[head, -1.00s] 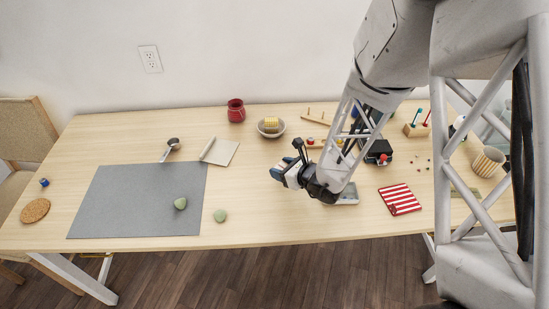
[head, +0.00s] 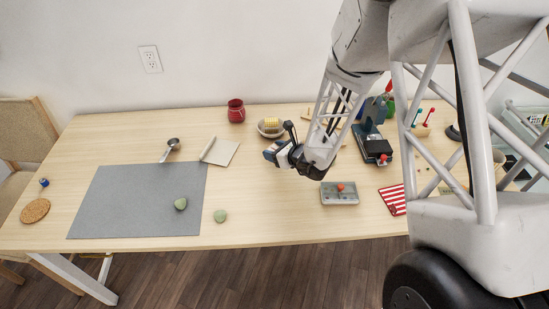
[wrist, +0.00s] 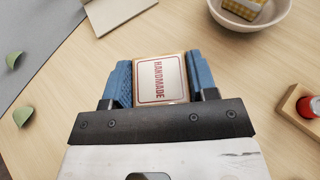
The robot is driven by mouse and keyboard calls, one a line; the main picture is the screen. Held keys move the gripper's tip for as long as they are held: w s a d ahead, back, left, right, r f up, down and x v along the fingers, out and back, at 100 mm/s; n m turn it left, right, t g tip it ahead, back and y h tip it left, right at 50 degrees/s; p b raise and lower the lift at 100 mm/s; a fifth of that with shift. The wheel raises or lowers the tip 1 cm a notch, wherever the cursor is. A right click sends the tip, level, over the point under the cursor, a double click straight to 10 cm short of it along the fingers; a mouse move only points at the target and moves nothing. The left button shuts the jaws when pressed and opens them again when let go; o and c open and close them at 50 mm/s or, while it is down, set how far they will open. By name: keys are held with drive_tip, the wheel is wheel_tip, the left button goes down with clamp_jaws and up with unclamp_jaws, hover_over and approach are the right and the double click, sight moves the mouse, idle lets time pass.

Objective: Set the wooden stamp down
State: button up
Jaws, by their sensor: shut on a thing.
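The wooden stamp (wrist: 161,80) shows in the wrist view as a square wooden-edged block with a white face reading "HANDMADE". My gripper (wrist: 160,84) is shut on it, with a blue finger pad on each side. In the head view my gripper (head: 272,154) is over the middle of the table (head: 260,200), in front of the bowl. The stamp cannot be made out in the head view. The wrist view shows table surface around the stamp, but its height above the table cannot be told.
A bowl with a yellow block (head: 271,128) stands behind my gripper, and a red pot (head: 236,111) farther back. A grey mat (head: 140,200) and green stones (head: 220,216) lie left. Table front of my gripper is clear.

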drive_tip(key=shift+f, duration=1.75)
drive_tip(key=shift+f, duration=0.15)
drive_tip(key=o, duration=0.9)
drive_tip(key=shift+s+d+r, duration=0.1)
drive_tip(key=shift+r, duration=0.1)
drive_tip(key=shift+v, duration=5.85)
drive_tip(key=shift+r, duration=0.1)
